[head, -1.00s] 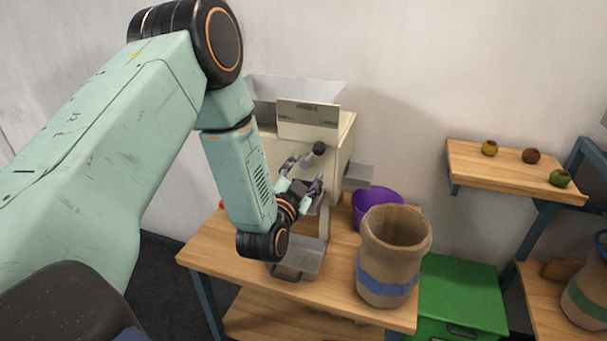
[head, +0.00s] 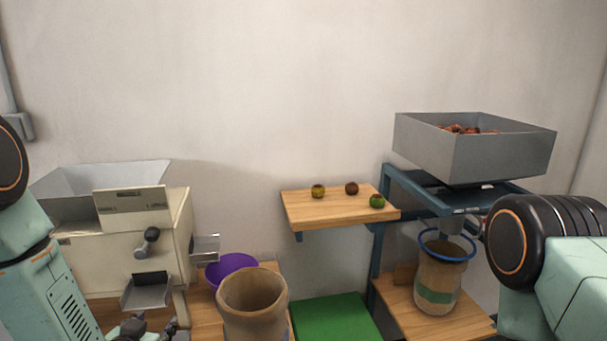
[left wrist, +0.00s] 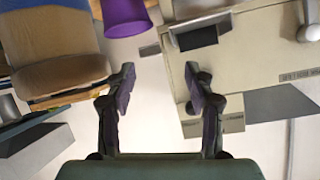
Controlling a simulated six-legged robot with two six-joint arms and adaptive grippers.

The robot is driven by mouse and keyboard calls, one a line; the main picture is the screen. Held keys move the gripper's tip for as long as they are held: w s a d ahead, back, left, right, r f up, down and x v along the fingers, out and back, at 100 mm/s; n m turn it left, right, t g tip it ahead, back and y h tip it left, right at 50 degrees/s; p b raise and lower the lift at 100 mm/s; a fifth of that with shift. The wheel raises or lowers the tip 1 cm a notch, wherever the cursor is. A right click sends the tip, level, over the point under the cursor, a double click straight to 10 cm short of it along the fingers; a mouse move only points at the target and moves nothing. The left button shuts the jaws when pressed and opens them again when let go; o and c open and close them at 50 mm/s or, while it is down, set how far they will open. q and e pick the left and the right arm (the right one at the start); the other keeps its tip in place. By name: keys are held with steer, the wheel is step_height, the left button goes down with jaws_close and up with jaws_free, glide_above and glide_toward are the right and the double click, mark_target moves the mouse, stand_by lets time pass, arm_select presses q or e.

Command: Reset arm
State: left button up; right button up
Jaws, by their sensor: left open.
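My left gripper (head: 150,331) is at the bottom left of the head view, just below the small metal tray (head: 147,297) on the front of the cream machine (head: 108,269). Its fingers show open and empty in the left wrist view (left wrist: 160,80), where the cream machine (left wrist: 255,60) appears upside down on the right. The machine has a dark-knobbed lever (head: 147,241). My right arm shows at the right edge of the head view, but its gripper is out of view.
A burlap sack (head: 252,300) and a purple bucket (head: 231,266) stand right of the machine. A wooden shelf (head: 335,212) holds three chestnut-like fruits. A grey hopper (head: 470,155) stands above another sack (head: 438,280). A green box (head: 335,318) sits low between the tables.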

arm_select(q)
steer(key=s+d+f+g+b, duration=0.2)
steer(key=s+f+g+b, duration=0.2)
steer(key=s+f, duration=0.6)
steer(key=s+d+f+n+g+h+b, duration=0.1)
steer(key=s+d+f+g+b, duration=0.2)
steer(key=s+f, duration=0.7)
steer(key=s+d+f+g+h+b, duration=0.1)
steer(key=s+d+f+g+b, duration=0.2)
steer(key=s+f, duration=0.8)
steer(key=s+g+b, duration=0.2)
steer(key=s+b, duration=0.1)
steer(key=b, duration=0.1)
steer(key=shift+s+d+g, duration=0.15)
steer(key=shift+d+g, duration=0.1)
steer(key=shift+g, duration=0.15)
steer(key=shift+c, duration=1.4)
steer(key=shift+d+f, duration=0.1)
steer(key=shift+c, duration=0.3)
